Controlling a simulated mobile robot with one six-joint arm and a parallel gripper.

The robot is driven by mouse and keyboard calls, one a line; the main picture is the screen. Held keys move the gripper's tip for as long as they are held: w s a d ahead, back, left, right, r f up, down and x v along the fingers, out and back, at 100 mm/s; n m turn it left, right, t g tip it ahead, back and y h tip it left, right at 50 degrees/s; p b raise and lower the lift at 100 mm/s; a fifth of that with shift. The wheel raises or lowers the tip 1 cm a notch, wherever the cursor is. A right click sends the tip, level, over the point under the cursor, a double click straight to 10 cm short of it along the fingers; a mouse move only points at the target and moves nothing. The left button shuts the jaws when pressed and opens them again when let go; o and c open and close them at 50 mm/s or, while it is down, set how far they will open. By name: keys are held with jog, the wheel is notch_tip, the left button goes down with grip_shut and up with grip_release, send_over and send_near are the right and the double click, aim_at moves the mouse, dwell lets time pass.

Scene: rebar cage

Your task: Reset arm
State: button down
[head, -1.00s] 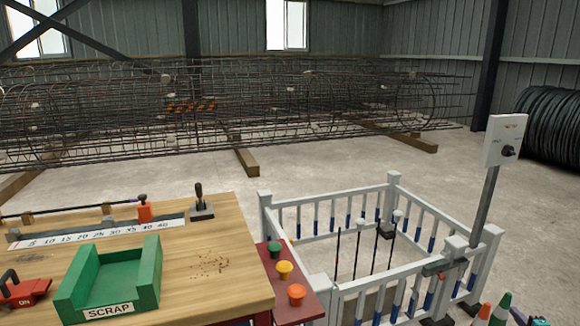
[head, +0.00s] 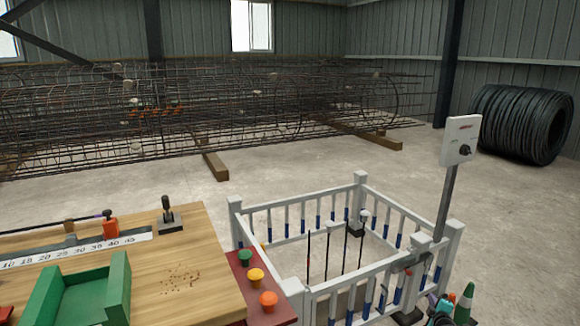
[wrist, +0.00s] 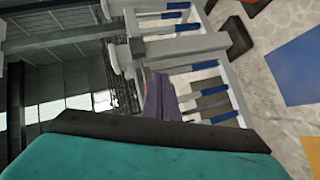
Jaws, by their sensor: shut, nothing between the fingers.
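My gripper (wrist: 162,97) shows in the wrist view as dark purple fingers, shut and empty, beyond a teal body at the bottom. The fingers point toward the white fence, which lies sideways in that view. I cannot tell how far the tips are from it. A small teal and purple shape at the lower edge of the head view, beside the cones, may be part of my arm; it is too small to be sure.
A white fence (head: 300,230) encloses several thin rods. A control box (head: 459,141) stands on a post at its right corner. A green cone (head: 465,302) is below. A wooden bench (head: 190,255) with a green scrap tray (head: 119,285) is at left.

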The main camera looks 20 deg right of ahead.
jog(key=w+a+f+m+g+p, duration=0.25)
jog(key=w+a, duration=0.25)
jog(key=a, duration=0.7)
jog(key=s+a+f+m+g+y+p, duration=0.1)
jog(key=a+f+g, duration=0.15)
jog(key=a, duration=0.75)
jog(key=s+a+f+m+g+y+p, duration=0.1)
jog(key=s+a+f+m+y, duration=0.15)
jog(key=a, duration=0.75)
jog(key=a+f+g+y+p, duration=0.15)
jog(key=a+f, duration=0.25)
jog(key=a, duration=0.5)
jog(key=s+a+m+g+y+p, duration=0.1)
jog(key=s+a+g, duration=0.1)
jog(key=s+a, duration=0.6)
jog(key=s+a+g+y+p, duration=0.1)
jog(key=s+a+g+p, duration=0.2)
jog(key=a, duration=1)
jog(key=s+a+r+g+y+p, duration=0.1)
jog(key=s+a+r+g, duration=0.3)
jog(key=s+a, duration=1)
jog(key=shift+s+r+y, duration=0.3)
jog(key=shift+s+y, duration=0.5)
jog(key=shift+s, duration=0.2)
jog(key=shift+d, duration=0.15)
